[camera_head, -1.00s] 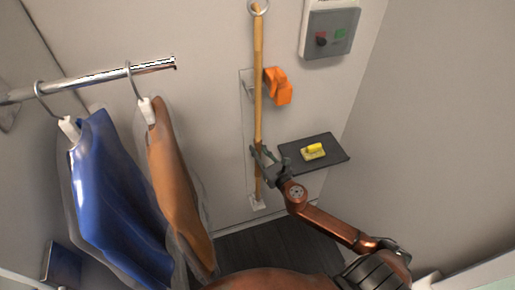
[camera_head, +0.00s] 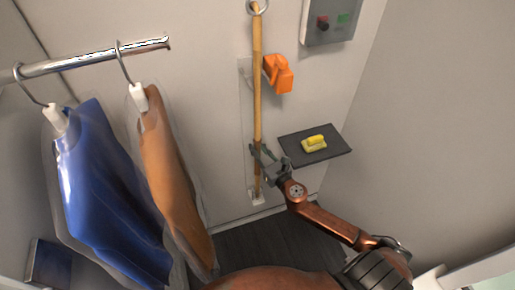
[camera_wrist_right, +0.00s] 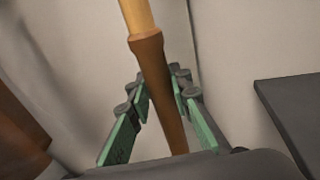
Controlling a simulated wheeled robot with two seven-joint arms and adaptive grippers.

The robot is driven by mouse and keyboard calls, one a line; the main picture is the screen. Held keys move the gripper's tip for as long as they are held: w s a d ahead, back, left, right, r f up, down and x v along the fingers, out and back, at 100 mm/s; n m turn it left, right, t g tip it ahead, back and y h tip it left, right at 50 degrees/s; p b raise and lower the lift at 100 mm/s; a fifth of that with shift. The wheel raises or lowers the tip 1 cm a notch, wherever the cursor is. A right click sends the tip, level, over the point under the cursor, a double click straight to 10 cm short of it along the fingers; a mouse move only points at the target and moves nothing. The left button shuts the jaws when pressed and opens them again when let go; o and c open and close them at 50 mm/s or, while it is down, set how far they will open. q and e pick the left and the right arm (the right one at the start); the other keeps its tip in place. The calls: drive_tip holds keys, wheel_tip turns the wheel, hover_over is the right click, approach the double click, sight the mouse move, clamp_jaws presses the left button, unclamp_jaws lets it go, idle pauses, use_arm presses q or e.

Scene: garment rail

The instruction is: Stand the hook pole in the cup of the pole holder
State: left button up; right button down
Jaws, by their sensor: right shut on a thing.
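The hook pole (camera_head: 257,85) stands upright against the back wall, with a metal ring at its top and a brown lower grip. My right gripper (camera_head: 257,161) is shut on the pole near its lower part. In the right wrist view the brown part of the pole (camera_wrist_right: 161,75) runs between the green pads of the right gripper (camera_wrist_right: 163,97). The pole holder (camera_head: 243,125) is a pale plate on the wall with a small white cup (camera_head: 257,197) at its bottom. The pole's lower end is at the cup; I cannot tell whether it is inside. My left gripper is not in view.
An orange device (camera_head: 278,74) is on the wall right of the pole. A dark shelf (camera_head: 330,148) with a yellow item (camera_head: 314,143) is beside the right gripper. A rail (camera_head: 95,60) with blue (camera_head: 105,190) and brown (camera_head: 170,175) bagged garments stands left. A control box (camera_head: 332,20) is upper right.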

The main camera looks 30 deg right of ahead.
drive_tip(key=c, duration=1.7)
unclamp_jaws()
drive_tip(key=shift+s, duration=0.3)
drive_tip(key=s, duration=1.1)
drive_tip(key=shift+s+a+r, duration=0.2)
drive_tip(key=shift+s+r, duration=0.05)
drive_tip(key=shift+r, duration=0.05)
